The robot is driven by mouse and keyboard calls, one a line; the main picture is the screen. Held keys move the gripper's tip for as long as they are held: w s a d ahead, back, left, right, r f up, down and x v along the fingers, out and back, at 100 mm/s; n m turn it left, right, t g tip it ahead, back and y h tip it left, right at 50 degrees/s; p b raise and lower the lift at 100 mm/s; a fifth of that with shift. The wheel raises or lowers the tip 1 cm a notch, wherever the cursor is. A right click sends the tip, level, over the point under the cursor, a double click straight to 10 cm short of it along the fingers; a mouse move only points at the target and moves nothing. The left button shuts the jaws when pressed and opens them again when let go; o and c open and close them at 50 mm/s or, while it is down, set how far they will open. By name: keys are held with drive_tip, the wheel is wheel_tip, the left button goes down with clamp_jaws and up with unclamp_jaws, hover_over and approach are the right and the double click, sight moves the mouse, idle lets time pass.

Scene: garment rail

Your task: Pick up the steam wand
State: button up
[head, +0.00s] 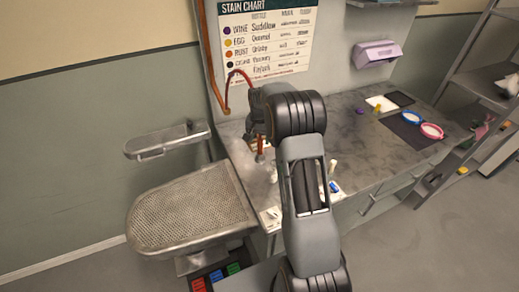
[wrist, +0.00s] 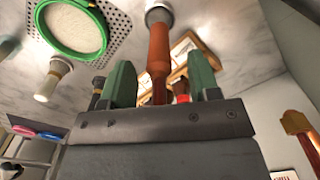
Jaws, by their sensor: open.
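The steam wand (wrist: 158,45) appears in the wrist view as an orange-brown handle with a pale metal collar at the counter end. In the head view, a short orange part (head: 260,146) of it shows upright over the counter, below my arm. My gripper (wrist: 160,82) is open, with one green finger on each side of the handle. I cannot tell whether either finger touches it. In the head view my gripper is mostly hidden behind my own arm.
A copper pipe with a red hose (head: 227,92) rises behind the counter (head: 345,138). A perforated metal board (head: 190,212) stands at left. A green hoop (wrist: 72,52) and a white-capped bottle (wrist: 52,80) lie near the gripper.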

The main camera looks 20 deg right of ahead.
sight(260, 149)
drive_tip(key=shift+f+p, duration=0.3)
drive_tip(key=shift+f, duration=1.25)
drive_tip(key=shift+c, duration=0.3)
clamp_jaws()
